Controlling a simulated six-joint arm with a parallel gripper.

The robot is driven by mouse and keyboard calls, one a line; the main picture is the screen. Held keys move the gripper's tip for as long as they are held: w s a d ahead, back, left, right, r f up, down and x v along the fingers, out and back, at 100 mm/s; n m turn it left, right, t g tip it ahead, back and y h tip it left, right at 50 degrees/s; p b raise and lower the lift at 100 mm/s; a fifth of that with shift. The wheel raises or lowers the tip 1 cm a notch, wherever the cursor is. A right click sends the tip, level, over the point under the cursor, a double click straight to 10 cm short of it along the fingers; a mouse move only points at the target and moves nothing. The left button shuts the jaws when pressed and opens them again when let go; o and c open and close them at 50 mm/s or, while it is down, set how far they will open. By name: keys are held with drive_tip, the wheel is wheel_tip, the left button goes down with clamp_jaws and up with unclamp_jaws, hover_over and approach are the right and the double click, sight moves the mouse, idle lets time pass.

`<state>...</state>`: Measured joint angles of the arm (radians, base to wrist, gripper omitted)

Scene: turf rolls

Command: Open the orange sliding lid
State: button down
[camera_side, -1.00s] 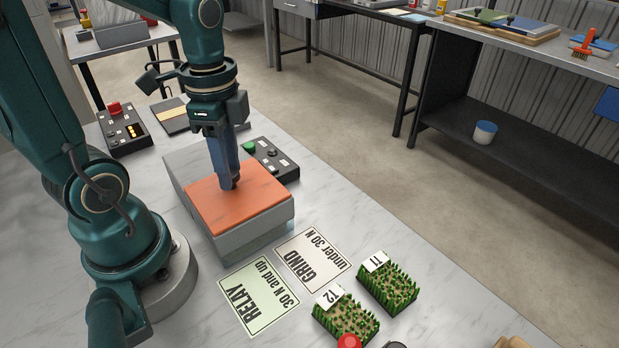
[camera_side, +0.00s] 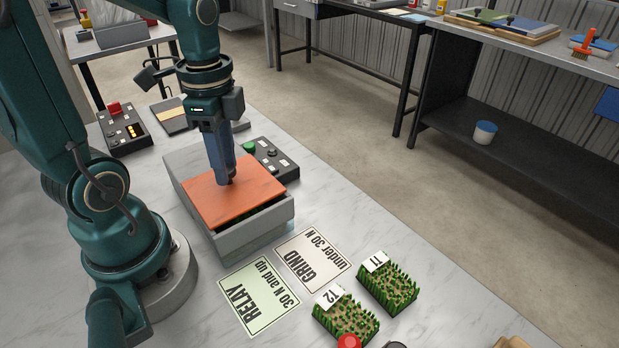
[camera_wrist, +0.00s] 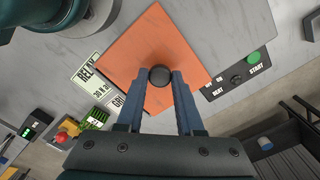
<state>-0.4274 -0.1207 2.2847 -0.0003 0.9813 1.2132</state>
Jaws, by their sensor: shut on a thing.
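The orange sliding lid (camera_side: 215,198) lies on top of a grey box (camera_side: 240,235). A dark gap shows along the box's front right side, between the lid's edge and the rim. In the wrist view the orange lid (camera_wrist: 138,50) fills the middle, with a round dark knob (camera_wrist: 160,75) on it. My gripper (camera_side: 229,180) points down at the lid and is shut on the knob. In the wrist view my gripper's blue fingers (camera_wrist: 161,84) stand on either side of the knob. The inside of the box is mostly hidden.
A RELAY card (camera_side: 259,296) and a GRIND card (camera_side: 313,262) lie in front of the box. Turf pieces marked T1 (camera_side: 388,285) and T2 (camera_side: 346,322) stand beyond them. A control panel (camera_side: 272,160) with a green button sits close behind the box.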

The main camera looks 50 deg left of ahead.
drive_tip(key=a, duration=1)
drive_tip(key=shift+a+r, duration=0.1)
drive_tip(key=shift+a, duration=0.1)
drive_tip(key=shift+w, duration=0.1)
drive_tip(key=c, duration=0.5)
unclamp_jaws()
drive_tip(key=shift+c, duration=0.2)
wheel_tip(320, 180, up, 5)
drive_tip(key=shift+r, duration=0.1)
drive_tip(key=shift+d, duration=0.15)
